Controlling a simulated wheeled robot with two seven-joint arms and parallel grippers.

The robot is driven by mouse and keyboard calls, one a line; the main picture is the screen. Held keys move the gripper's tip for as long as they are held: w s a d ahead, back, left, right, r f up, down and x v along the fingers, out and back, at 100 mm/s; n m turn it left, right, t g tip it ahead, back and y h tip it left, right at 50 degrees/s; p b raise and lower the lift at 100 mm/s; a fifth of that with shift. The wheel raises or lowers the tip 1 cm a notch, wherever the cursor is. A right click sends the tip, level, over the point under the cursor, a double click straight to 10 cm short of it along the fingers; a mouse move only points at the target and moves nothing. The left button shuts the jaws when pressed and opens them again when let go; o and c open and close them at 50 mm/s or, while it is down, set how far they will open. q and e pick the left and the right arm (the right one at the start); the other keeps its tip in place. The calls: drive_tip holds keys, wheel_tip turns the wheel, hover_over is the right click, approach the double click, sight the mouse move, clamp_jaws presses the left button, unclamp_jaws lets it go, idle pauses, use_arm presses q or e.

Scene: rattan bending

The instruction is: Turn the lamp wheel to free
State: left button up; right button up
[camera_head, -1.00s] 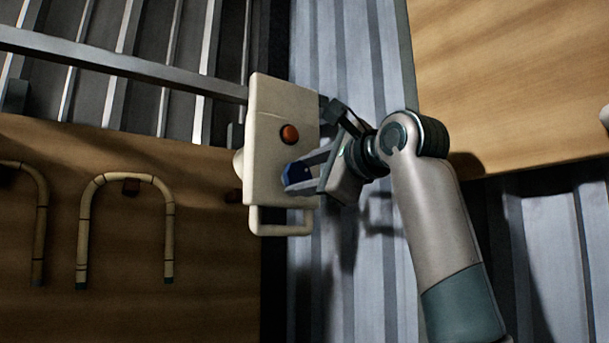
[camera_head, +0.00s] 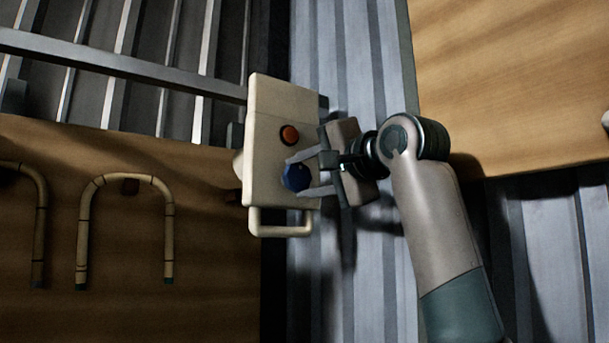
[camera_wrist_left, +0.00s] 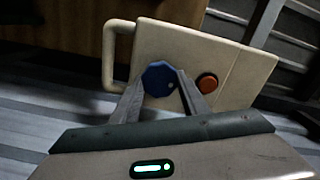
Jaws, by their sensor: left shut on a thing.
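The lamp wheel, a blue round knob (camera_head: 296,177), sits on the front of a cream box (camera_head: 268,110), below an orange-red button (camera_head: 289,135). My left gripper (camera_head: 298,178) is shut on the wheel, one finger above it and one below in the head view. In the left wrist view the wheel (camera_wrist_left: 159,79) shows between the two fingertips (camera_wrist_left: 160,83), with a small pale dot near its right edge. The button (camera_wrist_left: 207,82) is just right of the fingers there. My right gripper is not in view.
A cream handle loop (camera_head: 281,230) hangs under the box. A grey metal bar (camera_head: 120,65) runs behind it at the upper left. Bent rattan hoops (camera_head: 126,180) lie on a wooden surface (camera_head: 215,290) at the left. A wooden panel (camera_head: 510,80) is at the upper right.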

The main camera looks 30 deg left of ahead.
use_arm(q)
drive_tip(key=shift+f, duration=0.15)
idle(0.3)
drive_tip(key=o, duration=1.1)
drive_tip(key=shift+c, duration=0.2)
drive_tip(key=shift+d, duration=0.1)
drive_tip(key=shift+s+d+b, duration=0.2)
drive_tip(key=shift+d+b, duration=0.1)
drive_tip(key=shift+d, duration=0.05)
drive_tip(key=b+v, duration=0.5)
drive_tip(key=v, duration=1.1)
drive_tip(key=shift+d, duration=0.25)
